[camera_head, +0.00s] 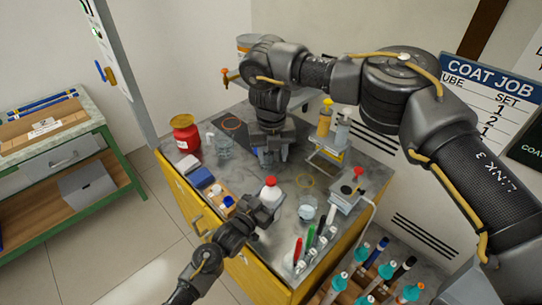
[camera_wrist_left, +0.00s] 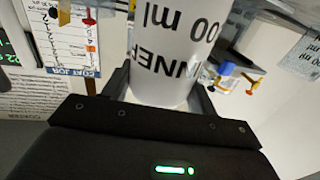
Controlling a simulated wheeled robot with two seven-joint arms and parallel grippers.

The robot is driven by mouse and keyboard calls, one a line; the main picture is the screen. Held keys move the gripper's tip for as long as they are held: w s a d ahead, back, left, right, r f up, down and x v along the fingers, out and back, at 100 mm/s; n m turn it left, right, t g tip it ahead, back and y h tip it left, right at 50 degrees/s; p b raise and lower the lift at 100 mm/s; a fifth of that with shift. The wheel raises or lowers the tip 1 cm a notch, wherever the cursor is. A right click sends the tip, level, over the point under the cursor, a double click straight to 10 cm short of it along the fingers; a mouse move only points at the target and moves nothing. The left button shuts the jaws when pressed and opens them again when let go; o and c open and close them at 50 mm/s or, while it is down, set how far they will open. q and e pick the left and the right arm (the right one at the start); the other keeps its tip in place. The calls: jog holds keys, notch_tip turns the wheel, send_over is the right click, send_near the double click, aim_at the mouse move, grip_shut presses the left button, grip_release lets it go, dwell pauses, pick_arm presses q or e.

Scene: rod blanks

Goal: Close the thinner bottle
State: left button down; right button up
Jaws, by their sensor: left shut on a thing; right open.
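The thinner bottle (camera_head: 269,191) is white and stands upright near the middle of the bench, with a red top (camera_head: 270,181). Whether that top is screwed down cannot be told. My left gripper (camera_head: 264,204) is shut on the bottle, coming from the front left. In the left wrist view the bottle (camera_wrist_left: 168,60) fills the space between the fingers, its printed label ending in "NNER" and "00 ml" upside down. My right gripper (camera_head: 271,152) is open, pointing down over the bench behind the bottle; its fingertips are partly hard to make out.
A red jar (camera_head: 186,134) and a glass beaker (camera_head: 223,146) stand at the back left. Another beaker (camera_head: 307,209), several marker-like rods (camera_head: 310,238) and a small device with a red knob (camera_head: 358,172) are at the right. A yellow-topped bottle (camera_head: 325,118) stands on a raised stand.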

aim_at(271, 179)
jog(key=n, duration=0.4)
jog(key=shift+s+a+g, duration=0.1)
jog(key=shift+s+g, duration=0.15)
jog(key=shift+g, duration=0.05)
jog(key=n, duration=0.3)
jog(key=shift+s+a, duration=0.1)
jog(key=shift+s, duration=0.1)
jog(key=shift+f, duration=4.05)
